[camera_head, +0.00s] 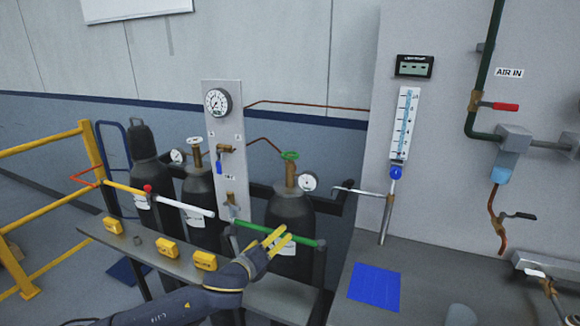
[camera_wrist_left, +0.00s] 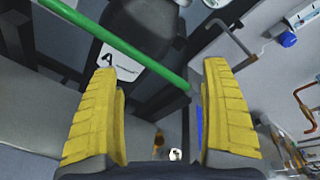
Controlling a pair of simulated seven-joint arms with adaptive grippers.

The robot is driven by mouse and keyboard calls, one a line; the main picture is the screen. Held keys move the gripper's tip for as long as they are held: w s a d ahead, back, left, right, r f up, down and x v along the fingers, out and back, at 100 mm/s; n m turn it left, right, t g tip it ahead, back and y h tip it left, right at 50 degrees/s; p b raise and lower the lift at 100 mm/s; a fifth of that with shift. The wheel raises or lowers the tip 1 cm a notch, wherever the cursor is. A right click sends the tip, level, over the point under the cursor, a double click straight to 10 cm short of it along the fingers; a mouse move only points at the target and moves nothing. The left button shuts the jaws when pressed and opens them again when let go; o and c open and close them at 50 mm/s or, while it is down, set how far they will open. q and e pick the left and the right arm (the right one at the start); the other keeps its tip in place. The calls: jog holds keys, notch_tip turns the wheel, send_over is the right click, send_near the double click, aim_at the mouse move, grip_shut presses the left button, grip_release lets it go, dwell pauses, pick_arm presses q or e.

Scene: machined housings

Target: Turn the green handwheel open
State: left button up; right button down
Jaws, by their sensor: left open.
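The green handwheel (camera_head: 289,155) sits on top of the right-hand dark gas cylinder (camera_head: 289,212), above a brass valve body. My left gripper (camera_head: 277,240) has yellow fingers and is open and empty. In the head view it shows in front of the cylinder's lower part, below the handwheel and near a green bar (camera_head: 290,234). In the left wrist view the two yellow fingers (camera_wrist_left: 163,115) are spread apart. The green bar (camera_wrist_left: 120,45) and the cylinder (camera_wrist_left: 145,30) with a white label show beyond them. The handwheel is not seen in the left wrist view. My right gripper is not in view.
A gauge (camera_head: 308,181) sits beside the handwheel. A pipe with a lever (camera_head: 358,191) stands to the right. A blue sheet (camera_head: 374,287) lies on the bench. Yellow railing (camera_head: 40,145) is at left.

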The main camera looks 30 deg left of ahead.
aim_at(294, 152)
pick_arm(q)
jog(key=w+a+r+m+t, duration=0.1)
jog(key=w+a+r+m, duration=0.15)
jog(key=r, duration=0.35)
jog(key=w+a+r+m+t, duration=0.1)
jog(key=w+a+r+m, duration=0.1)
jog(key=r+m, duration=0.25)
jog(key=w+a+r+m+t, duration=0.1)
jog(key=w+a+r+m, duration=0.1)
jog(key=r, duration=0.4)
jog(key=shift+h, duration=0.4)
jog(key=w, duration=0.5)
jog(key=w+a, duration=0.1)
jog(key=w, duration=1.1)
jog(key=shift+a+r, duration=0.1)
jog(key=shift+a, duration=0.15)
grip_shut()
